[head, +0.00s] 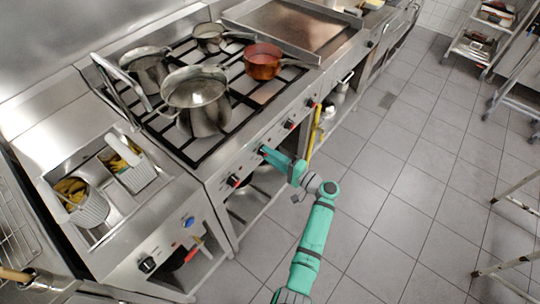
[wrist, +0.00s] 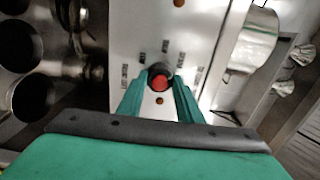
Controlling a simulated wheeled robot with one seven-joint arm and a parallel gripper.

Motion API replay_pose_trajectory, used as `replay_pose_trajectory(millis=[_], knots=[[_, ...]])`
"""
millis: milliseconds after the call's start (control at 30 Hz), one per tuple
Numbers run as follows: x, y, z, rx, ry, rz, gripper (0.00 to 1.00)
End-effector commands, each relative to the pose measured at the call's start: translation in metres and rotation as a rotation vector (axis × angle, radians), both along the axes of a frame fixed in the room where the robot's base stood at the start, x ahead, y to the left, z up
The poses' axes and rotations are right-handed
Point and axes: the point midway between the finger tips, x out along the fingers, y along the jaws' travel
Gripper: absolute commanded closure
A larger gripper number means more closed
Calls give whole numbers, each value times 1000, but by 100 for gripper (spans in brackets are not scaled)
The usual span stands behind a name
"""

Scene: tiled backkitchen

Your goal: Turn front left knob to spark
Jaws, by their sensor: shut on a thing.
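The stove's front panel (head: 251,164) carries a row of knobs. My gripper (head: 264,151) reaches the panel at the knob second from the left in the head view, and it hides that knob. In the wrist view, a dark knob with a red face (wrist: 160,82) sits between the two teal fingers of my gripper (wrist: 159,84), which is shut on it. Small marks ring the knob on the steel panel. Another knob (head: 233,181) is left of my gripper, and further knobs (head: 290,124) are to the right.
Pots (head: 205,118) and a copper pan (head: 263,66) stand on the burner grates above the panel. A fryer (head: 100,215) with baskets is at left. A shelf (head: 262,205) lies below the stove.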

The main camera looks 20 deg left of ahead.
Motion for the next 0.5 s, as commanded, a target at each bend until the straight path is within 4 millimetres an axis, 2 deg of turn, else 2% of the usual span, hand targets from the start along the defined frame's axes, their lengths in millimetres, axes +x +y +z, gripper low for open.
replay_pose_trajectory(millis=[500], knots=[[0,-1,-1,-33,-88,0,90]])
